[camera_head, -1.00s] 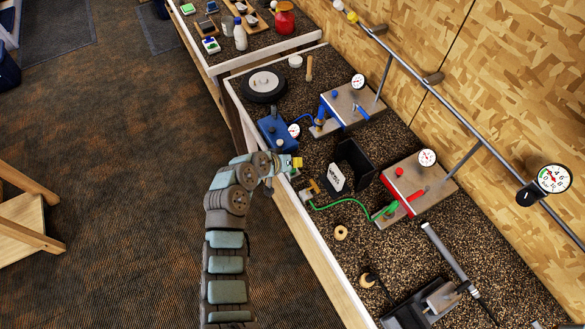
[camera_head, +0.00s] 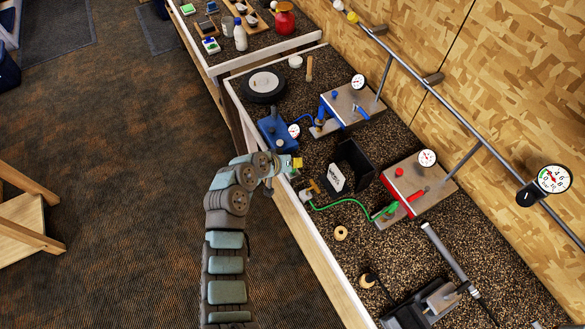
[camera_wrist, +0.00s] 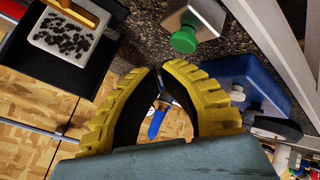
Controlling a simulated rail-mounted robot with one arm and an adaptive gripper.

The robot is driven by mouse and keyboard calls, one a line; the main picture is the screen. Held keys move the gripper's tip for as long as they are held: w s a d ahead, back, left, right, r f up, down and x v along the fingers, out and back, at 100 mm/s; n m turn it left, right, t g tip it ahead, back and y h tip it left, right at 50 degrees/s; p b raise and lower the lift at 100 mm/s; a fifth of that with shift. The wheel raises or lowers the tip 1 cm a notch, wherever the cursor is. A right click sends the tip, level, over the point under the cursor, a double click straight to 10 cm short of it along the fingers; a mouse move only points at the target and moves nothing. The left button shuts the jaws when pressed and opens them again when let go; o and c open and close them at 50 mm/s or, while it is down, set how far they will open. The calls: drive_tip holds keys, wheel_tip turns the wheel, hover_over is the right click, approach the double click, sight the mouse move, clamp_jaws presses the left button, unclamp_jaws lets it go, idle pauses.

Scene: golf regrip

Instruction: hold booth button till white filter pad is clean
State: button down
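The white filter pad (camera_wrist: 62,40) shows at the upper left of the wrist view, with many dark specks across its middle. It sits in the black booth (camera_wrist: 32,82), and a yellow-orange part overlaps its top edge. In the head view the booth (camera_head: 354,163) stands right of my gripper (camera_head: 297,163), with the pad (camera_head: 335,178) at its front. A green button (camera_wrist: 184,40) on a grey box shows at the top of the wrist view. My gripper (camera_wrist: 157,70) has its yellow fingertips almost together with nothing between them. The tips appear apart from the button.
A blue box (camera_head: 275,131) stands close behind my gripper. A green hose (camera_head: 345,203) runs to a red-trimmed stand (camera_head: 420,182). A blue-trimmed stand (camera_head: 352,106) is farther back. The bench's pale front edge (camera_head: 300,225) lies below my gripper.

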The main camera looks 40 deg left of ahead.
sight(295, 169)
drive_tip(key=shift+f, duration=0.1)
drive_tip(key=shift+f+b, duration=0.35)
drive_tip(key=shift+f+b, duration=0.4)
drive_tip(key=shift+f, duration=0.1)
idle(0.9)
idle(0.3)
drive_tip(key=shift+r+p, duration=0.65)
drive_tip(key=shift+r, duration=0.3)
drive_tip(key=shift+r, duration=0.1)
drive_tip(key=shift+r+p, duration=1.5)
drive_tip(key=shift+r, duration=0.9)
